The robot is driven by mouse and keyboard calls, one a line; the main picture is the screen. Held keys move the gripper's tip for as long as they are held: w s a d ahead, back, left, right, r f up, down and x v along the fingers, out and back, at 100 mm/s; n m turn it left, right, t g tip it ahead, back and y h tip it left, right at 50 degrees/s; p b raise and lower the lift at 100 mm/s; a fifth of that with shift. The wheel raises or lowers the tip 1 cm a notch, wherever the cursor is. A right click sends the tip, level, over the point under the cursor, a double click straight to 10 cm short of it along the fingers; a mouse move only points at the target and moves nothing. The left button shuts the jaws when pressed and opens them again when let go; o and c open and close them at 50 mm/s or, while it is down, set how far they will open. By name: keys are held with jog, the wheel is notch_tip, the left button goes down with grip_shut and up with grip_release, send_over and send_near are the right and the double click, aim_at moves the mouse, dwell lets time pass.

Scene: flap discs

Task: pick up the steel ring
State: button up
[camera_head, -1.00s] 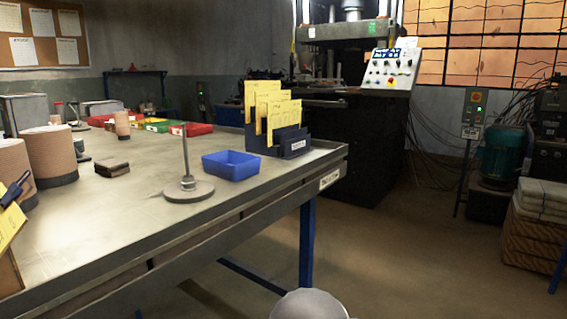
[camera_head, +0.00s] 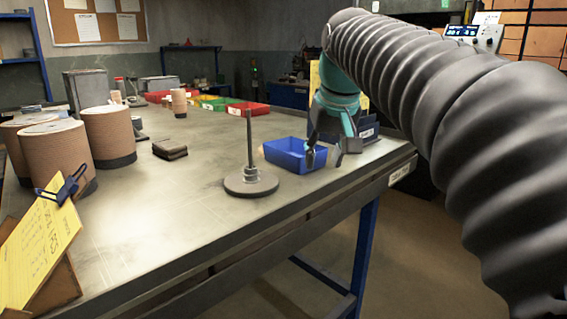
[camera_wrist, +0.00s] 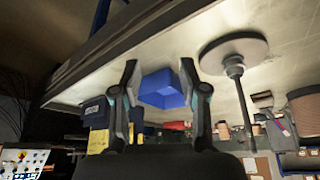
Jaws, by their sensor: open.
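A round grey disc base (camera_head: 251,187) with an upright rod (camera_head: 249,137) stands on the table near its front edge. A small grey metal collar (camera_head: 250,172) sits around the foot of the rod; it may be the steel ring, but I cannot tell for sure. The collar also shows in the wrist view (camera_wrist: 234,67). No other ring is clear. My gripper (camera_head: 324,158) is open and empty, pointing down, to the right of the stand and close to the blue bin (camera_head: 287,160). In the wrist view the bin (camera_wrist: 163,98) shows between my fingers (camera_wrist: 158,70).
A dark blue file holder (camera_head: 368,133) stands behind my gripper. Several tan abrasive stacks (camera_head: 107,135) stand at the left, with a dark block stack (camera_head: 169,149) nearer the middle. Red (camera_head: 247,108) and green bins lie farther back.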

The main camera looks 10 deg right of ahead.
jog(key=w+r, duration=0.6)
jog(key=w, duration=0.7)
jog(key=x, duration=1.3)
jog(key=shift+f, duration=0.45)
jog(key=shift+g, duration=0.3)
jog(key=c, duration=0.5)
